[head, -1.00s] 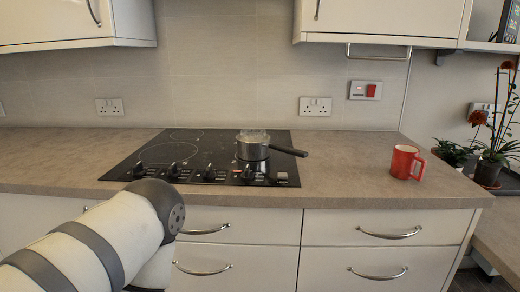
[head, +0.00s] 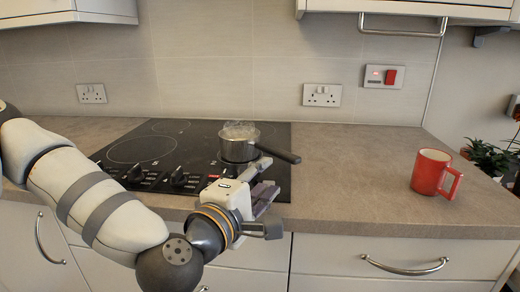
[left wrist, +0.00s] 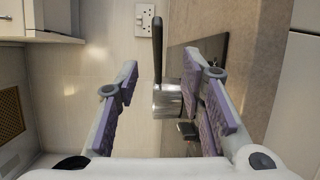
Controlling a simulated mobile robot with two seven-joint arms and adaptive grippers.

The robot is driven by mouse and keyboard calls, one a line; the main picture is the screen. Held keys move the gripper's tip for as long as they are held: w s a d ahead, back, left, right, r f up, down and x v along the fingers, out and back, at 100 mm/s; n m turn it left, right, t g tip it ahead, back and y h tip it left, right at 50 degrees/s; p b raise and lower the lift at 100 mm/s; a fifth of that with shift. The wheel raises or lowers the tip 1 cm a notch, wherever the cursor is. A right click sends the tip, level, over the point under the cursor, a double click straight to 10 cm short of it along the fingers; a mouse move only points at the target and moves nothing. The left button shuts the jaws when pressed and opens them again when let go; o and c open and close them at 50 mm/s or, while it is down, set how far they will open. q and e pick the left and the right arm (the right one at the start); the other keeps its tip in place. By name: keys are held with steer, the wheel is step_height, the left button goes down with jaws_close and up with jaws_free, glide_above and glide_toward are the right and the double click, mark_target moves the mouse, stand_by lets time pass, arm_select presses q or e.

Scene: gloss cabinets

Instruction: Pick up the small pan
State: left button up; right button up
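The small pan (head: 238,148) is a metal saucepan with a dark handle (head: 278,153) pointing right. It stands upright on the black hob, with pale steam or a clear lid above it. My left gripper (head: 268,185) is just in front of the pan, at the hob's front right, apart from it. In the left wrist view the pan (left wrist: 167,101) and its handle (left wrist: 157,50) show beyond and between the two spread purple-padded fingers (left wrist: 165,105). The left gripper is open and empty. My right gripper is in neither view.
The black hob (head: 145,150) has several knobs (head: 179,176) along its front edge, near my left arm. A red mug (head: 433,172) stands at the right of the worktop. The worktop (head: 350,170) between hob and mug is clear. Cabinets (head: 250,10) hang above.

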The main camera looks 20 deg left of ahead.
mark_target(283, 157)
arm_select(q)
steer(key=w+b, duration=0.1)
steer(key=w, duration=1)
steer(key=shift+w+d+f, duration=0.25)
steer(key=shift+d, duration=0.15)
jaws_close()
steer(key=shift+r, duration=0.2)
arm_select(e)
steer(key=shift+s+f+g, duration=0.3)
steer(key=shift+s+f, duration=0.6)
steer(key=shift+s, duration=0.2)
